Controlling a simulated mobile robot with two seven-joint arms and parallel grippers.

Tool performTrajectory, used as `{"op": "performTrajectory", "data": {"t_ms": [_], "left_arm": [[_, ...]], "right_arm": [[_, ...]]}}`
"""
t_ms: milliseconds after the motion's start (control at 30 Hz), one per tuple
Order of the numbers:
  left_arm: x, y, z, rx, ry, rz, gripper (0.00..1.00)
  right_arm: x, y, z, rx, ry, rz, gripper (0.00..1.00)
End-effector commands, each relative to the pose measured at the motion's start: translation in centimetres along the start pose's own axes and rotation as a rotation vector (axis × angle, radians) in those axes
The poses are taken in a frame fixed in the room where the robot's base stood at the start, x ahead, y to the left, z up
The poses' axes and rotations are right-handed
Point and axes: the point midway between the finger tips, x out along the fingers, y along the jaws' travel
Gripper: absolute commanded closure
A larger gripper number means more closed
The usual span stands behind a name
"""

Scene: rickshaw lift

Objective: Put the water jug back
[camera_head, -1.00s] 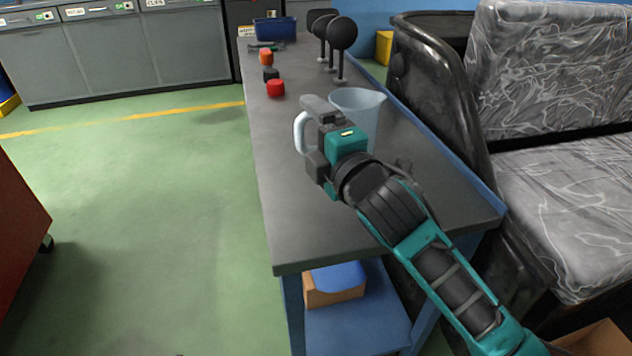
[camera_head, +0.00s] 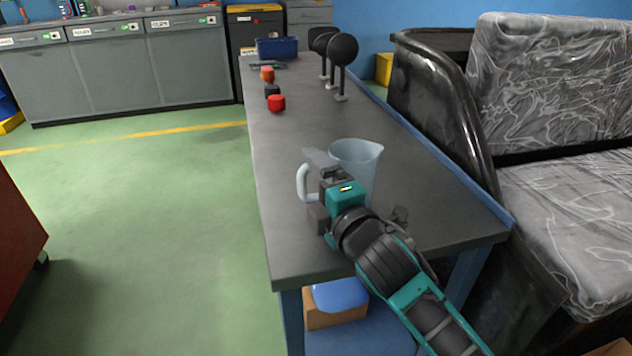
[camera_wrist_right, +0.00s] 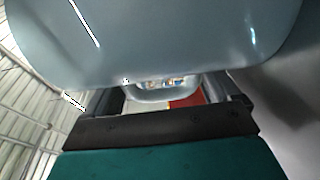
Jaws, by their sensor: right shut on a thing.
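The water jug (camera_head: 358,158) is a translucent pale blue jug with a handle (camera_head: 303,183) on its left side. It appears upright at the near part of the grey workbench (camera_head: 300,240); I cannot tell whether its base touches the top. My right gripper (camera_head: 318,185) is shut on the jug at its handle side and hides part of its body. In the right wrist view the jug (camera_wrist_right: 160,40) fills the upper part, with the handle loop between the fingers (camera_wrist_right: 170,98). My left gripper is not in view.
A grey marbled seat (camera_head: 560,200) is close on the right. The bench middle is clear.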

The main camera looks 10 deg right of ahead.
Motion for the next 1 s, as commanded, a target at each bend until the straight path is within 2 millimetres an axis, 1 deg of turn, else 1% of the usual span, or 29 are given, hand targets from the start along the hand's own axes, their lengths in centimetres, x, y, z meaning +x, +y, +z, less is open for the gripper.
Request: {"op": "performTrajectory", "data": {"t_ms": [33,100,133,333,400,467,567,800,1000], "left_arm": [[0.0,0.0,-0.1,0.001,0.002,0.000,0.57],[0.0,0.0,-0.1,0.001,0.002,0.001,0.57],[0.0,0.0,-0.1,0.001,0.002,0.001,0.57],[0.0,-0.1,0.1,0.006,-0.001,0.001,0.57],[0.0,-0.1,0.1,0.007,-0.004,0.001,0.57],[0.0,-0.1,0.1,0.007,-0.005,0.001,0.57],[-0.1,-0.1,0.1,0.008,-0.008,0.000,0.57],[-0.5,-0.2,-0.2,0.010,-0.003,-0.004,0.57],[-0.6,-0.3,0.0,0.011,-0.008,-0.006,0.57]], "right_arm": [[0.0,-0.1,0.0,0.000,0.000,-0.001,0.08],[0.0,-0.1,0.0,0.000,0.000,-0.001,0.01],[0.0,-0.1,0.0,0.000,0.000,-0.001,0.00],[0.0,0.0,0.0,0.000,0.000,-0.001,0.00],[0.0,0.3,0.0,0.000,0.001,0.000,0.00],[-0.5,0.2,0.0,0.000,0.001,-0.002,0.00],[-1.8,0.2,0.0,0.000,0.001,-0.004,0.00],[-6.6,0.2,0.0,0.000,0.000,-0.005,0.00],[-9.8,0.1,0.0,0.001,0.000,-0.005,0.00]]}}
